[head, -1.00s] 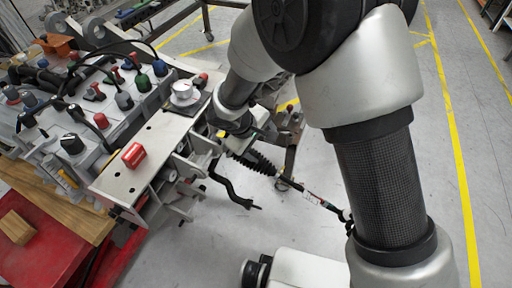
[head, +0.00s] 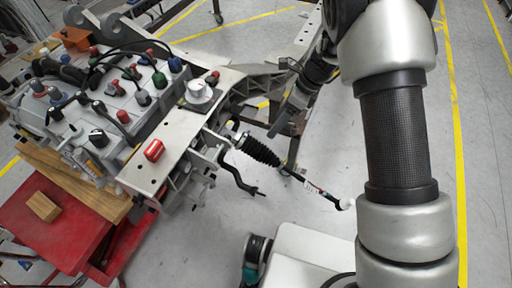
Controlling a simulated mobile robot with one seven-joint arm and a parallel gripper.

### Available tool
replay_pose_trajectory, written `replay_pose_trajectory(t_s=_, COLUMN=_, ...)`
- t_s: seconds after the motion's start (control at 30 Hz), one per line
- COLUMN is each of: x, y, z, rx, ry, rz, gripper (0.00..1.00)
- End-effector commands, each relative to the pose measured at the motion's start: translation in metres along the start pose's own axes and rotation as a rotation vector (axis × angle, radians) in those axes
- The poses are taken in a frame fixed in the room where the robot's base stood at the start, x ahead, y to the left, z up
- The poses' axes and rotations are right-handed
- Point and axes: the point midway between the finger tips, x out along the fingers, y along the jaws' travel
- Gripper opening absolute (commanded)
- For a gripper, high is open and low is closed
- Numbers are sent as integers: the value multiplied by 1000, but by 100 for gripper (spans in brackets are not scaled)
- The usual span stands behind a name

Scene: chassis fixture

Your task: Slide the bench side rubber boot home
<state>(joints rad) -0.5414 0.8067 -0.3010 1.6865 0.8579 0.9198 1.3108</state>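The black ribbed rubber boot (head: 258,150) shows in the head view, around a rod on the near side of the grey chassis frame (head: 262,72). Its narrower end points down and right along the thin tie rod (head: 310,186), which ends in a pale joint. Its wide end faces the chassis; whether it is seated there is too small to tell. My gripper (head: 279,128) hangs above and right of the boot, apart from it in the picture. Nothing shows in its grip. The fingers are seen edge-on, so their opening is unclear.
A grey unit with several coloured caps (head: 98,100) sits on the chassis at left. A red block (head: 153,150) and a white round part (head: 199,91) lie on the plate. A black curved bar (head: 236,177) hangs below the boot. A red bench (head: 60,232) stands lower left. Floor at right is clear.

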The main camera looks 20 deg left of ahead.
Motion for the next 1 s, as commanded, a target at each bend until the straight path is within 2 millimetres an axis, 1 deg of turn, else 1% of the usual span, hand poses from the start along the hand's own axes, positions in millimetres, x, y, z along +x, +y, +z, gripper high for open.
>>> replay_pose_trajectory(t_s=0.03, x=9, y=1, z=0, rx=-1, ry=1, rz=3, gripper=69)
replay_pose_trajectory(t_s=0.17, x=33, y=1, z=-1, rx=-2, ry=3, rz=5, gripper=69)
replay_pose_trajectory(t_s=0.6, x=128, y=2, z=-1, rx=-8, ry=5, rz=4, gripper=69)
replay_pose_trajectory(t_s=0.7, x=145, y=2, z=-1, rx=-7, ry=4, rz=3, gripper=69)
replay_pose_trajectory(t_s=0.8, x=157, y=2, z=-1, rx=-7, ry=4, rz=3, gripper=69)
replay_pose_trajectory(t_s=1.0, x=168, y=1, z=0, rx=-8, ry=3, rz=1, gripper=69)
